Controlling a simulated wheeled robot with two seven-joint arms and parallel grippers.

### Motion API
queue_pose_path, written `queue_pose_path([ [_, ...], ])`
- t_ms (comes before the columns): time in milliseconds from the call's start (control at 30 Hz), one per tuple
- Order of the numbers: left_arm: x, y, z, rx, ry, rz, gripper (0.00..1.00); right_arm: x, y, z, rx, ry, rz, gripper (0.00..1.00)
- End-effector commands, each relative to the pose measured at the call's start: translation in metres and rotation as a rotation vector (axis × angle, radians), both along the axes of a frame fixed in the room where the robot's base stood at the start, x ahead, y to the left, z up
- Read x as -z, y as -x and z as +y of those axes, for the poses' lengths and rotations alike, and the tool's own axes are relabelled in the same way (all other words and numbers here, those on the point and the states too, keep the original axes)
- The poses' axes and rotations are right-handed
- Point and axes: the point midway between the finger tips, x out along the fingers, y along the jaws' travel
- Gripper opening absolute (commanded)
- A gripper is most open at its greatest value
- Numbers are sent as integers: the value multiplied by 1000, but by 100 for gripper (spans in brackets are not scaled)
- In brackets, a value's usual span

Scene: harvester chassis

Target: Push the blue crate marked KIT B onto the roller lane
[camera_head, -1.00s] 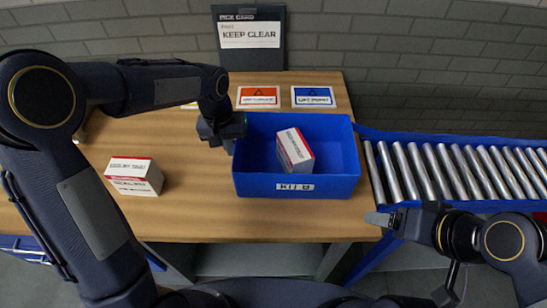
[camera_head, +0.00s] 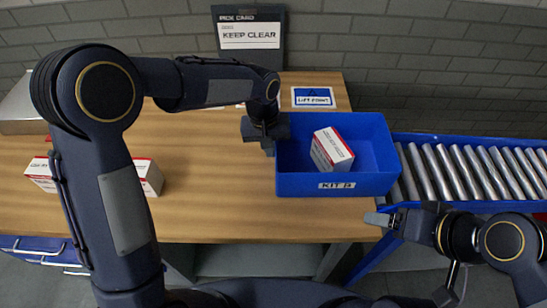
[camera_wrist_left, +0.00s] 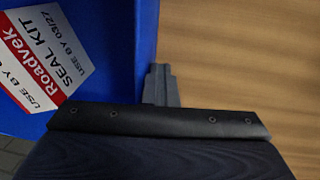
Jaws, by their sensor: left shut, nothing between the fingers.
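The blue crate (camera_head: 300,185) marked KIT B stands upright across the table's right edge, its right end over the left end of the roller lane (camera_head: 480,172). A white and red box (camera_head: 333,150) lies tilted inside it. My left gripper (camera_head: 268,140) is shut and empty at the crate's left wall. In the left wrist view, the gripper's fingers (camera_wrist_left: 161,84) are beside the crate's blue wall (camera_wrist_left: 147,45); contact is hard to tell. The box label (camera_wrist_left: 40,50) reads Roadvek SEAL KIT. My right gripper (camera_head: 380,219) is low in front of the lane's left end, seen edge-on.
White and red boxes (camera_head: 150,177) stand on the wooden table (camera_head: 225,210) at left, partly behind my left arm. A grey object (camera_head: 22,105) is at the far left. A KEEP CLEAR board (camera_head: 250,35) stands at the back. The visible rollers right of the crate are clear.

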Motion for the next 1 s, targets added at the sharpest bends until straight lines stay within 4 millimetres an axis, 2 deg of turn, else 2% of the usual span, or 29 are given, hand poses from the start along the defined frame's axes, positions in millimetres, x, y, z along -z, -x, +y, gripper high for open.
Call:
queue_pose_path([
  [1000,4,-5,-103,4,2,-1,0,-12,0,0,0,0,0,76],
])
